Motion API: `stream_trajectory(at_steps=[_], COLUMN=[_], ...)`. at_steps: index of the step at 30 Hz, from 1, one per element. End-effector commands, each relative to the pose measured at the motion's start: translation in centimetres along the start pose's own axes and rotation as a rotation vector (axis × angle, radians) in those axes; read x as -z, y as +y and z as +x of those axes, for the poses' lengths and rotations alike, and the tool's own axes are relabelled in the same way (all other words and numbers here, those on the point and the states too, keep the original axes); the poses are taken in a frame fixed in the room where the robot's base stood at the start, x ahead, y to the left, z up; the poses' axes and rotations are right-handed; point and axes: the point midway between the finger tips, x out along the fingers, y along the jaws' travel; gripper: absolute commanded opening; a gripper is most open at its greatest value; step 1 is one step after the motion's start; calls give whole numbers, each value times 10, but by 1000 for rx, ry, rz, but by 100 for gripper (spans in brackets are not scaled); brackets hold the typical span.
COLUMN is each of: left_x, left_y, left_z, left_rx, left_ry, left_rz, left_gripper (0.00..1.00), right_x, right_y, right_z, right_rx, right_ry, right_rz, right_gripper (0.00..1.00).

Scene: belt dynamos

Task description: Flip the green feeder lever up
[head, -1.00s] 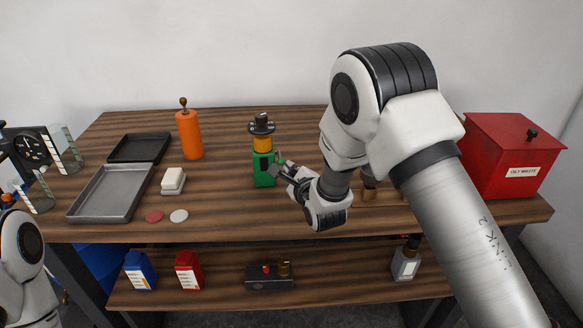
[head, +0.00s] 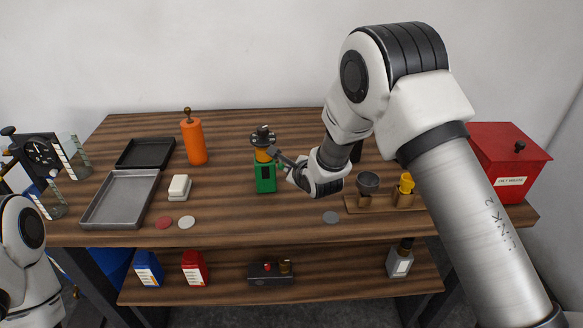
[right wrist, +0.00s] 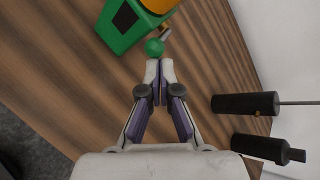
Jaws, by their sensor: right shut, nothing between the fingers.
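The green feeder (head: 265,177) is a green box with an orange-yellow section and a black top, standing upright mid-table. It also shows at the top of the right wrist view (right wrist: 122,27). Its lever has a green ball knob (right wrist: 154,47) on a short metallic stem. My right gripper (head: 272,153) is beside the feeder's upper right side in the head view. In the right wrist view my right gripper (right wrist: 159,62) is shut and empty, its tips right by the knob. I cannot tell if they touch, or whether the lever is up or down. My left gripper is not in view.
An orange cylinder (head: 194,142), a white block (head: 180,186) and a grey tray (head: 119,199) lie left of the feeder. A wooden holder (head: 383,204) with a dark cup and yellow part stands right. A red bin (head: 508,162) is far right.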

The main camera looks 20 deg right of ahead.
Motion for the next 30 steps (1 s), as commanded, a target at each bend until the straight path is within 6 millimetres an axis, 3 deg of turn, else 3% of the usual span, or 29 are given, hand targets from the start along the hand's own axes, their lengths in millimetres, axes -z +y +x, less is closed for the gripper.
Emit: stream_trajectory(at_steps=[1,7,20,30], left_x=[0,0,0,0], left_y=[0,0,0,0], left_z=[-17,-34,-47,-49], left_rx=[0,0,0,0], left_ry=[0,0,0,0], left_rz=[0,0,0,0], left_gripper=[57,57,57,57], right_x=[-9,-13,-28,-29], right_y=[-10,-17,-37,-38], right_z=[-6,-5,-3,-4], right_rx=[-31,-81,-78,-79], right_ry=[22,58,55,56], right_rz=[7,20,20,19], right_gripper=[0,0,0,0])
